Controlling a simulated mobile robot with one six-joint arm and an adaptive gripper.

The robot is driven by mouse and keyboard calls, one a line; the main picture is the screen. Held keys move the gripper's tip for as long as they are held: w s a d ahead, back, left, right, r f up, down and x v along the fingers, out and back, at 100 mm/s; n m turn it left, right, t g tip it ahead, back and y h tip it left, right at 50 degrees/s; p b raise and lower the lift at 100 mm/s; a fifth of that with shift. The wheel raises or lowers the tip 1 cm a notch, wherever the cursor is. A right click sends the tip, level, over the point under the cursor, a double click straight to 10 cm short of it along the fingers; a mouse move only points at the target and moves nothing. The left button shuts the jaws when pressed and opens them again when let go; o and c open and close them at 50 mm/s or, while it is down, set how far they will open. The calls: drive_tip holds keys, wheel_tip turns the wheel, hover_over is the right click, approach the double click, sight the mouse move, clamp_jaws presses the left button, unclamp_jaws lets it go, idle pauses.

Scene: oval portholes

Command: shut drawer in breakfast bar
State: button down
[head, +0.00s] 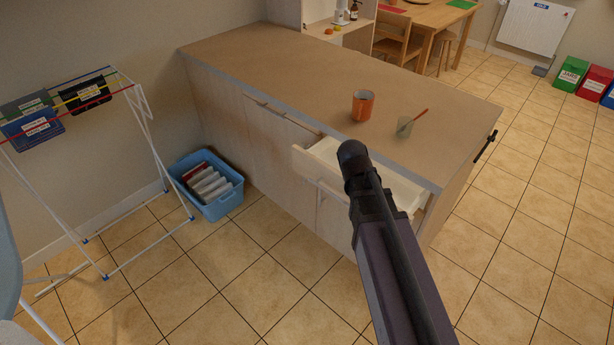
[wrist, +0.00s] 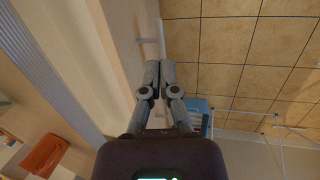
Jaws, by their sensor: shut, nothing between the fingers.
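The breakfast bar (head: 330,80) has a tan top with a grey edge and pale wooden fronts. Its drawer (head: 315,165) stands open, sticking out from the front near the bar's right end. The drawer's white inside (head: 402,188) shows to the right of my arm, which covers the middle of the drawer. My gripper is hidden in the head view. In the wrist view my gripper (wrist: 159,66) is shut and empty, beside a pale front panel (wrist: 112,60). A light handle-like bar (wrist: 150,40) shows just beyond the fingertips; I cannot tell whether they touch it.
A blue basket (head: 222,203) sits on the floor left of the bar, beside a drying rack (head: 145,108). Tiled floor in front is mostly clear.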

drive_tip(key=w+a+f+n+t+h+b, duration=0.1)
drive_tip(key=w+a+n+t+b, duration=0.1)
drive_tip(key=w+a+n, duration=0.3)
drive_tip(key=w+a+f+n+t+h+b, duration=0.1)
drive_tip(key=w+a+n+t+h+b, duration=0.1)
drive_tip(key=a+n, duration=1.2)
drive_tip(key=w+a+t+b, duration=0.1)
drive_tip(key=w+a+b, duration=0.1)
drive_tip(key=a, duration=0.3)
drive_tip(key=shift+w+t, duration=0.3)
drive_tip(key=shift+w, duration=0.3)
drive_tip(key=shift+f, duration=0.15)
drive_tip(key=b, duration=0.7)
approach(312, 173)
drive_tip(key=shift+x, duration=3.25)
drive_tip(key=shift+a, duration=0.1)
